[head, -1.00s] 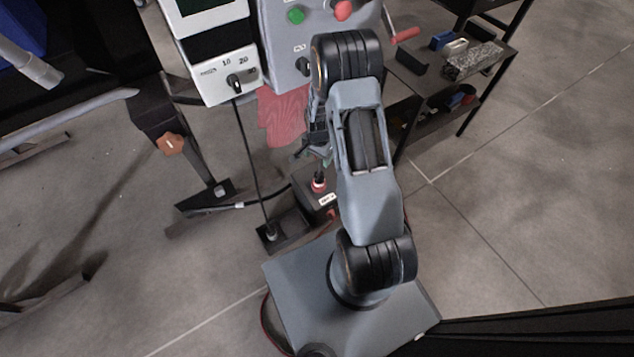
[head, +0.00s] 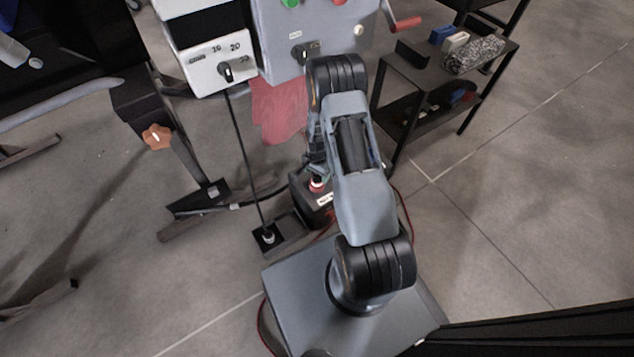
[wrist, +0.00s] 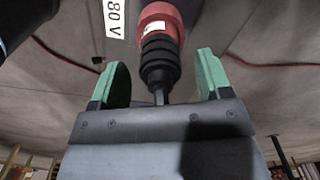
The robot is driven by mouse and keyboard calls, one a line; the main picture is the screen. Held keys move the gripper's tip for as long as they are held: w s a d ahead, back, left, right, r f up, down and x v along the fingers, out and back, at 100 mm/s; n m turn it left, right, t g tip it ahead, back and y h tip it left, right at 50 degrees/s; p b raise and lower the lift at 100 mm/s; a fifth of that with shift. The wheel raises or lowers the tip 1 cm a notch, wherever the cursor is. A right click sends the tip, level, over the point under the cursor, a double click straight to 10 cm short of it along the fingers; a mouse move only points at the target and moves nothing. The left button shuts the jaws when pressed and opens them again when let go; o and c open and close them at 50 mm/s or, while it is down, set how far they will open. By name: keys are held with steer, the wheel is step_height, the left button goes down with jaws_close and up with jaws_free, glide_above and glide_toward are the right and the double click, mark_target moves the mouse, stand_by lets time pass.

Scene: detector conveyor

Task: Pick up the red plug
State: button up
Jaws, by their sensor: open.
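The red plug (head: 317,186) stands at the top of a small black box (head: 314,208) with a white label, partly hidden behind my arm in the head view. In the wrist view, the red plug (wrist: 163,22) has a red body and a black ribbed sleeve, and it lies between the two green fingers of my gripper (wrist: 161,72). The fingers are open, with a gap on each side of the plug. My gripper (head: 318,168) is mostly hidden by my arm in the head view, close to the plug.
A grey panel (head: 340,50) with buttons and a red cloth (head: 278,112) stand behind the box. A black shelf (head: 415,85) stands right. Floor is clear at right.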

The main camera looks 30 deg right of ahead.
steer(key=shift+f, duration=0.9)
steer(key=c, duration=1.1)
steer(key=shift+r, duration=0.1)
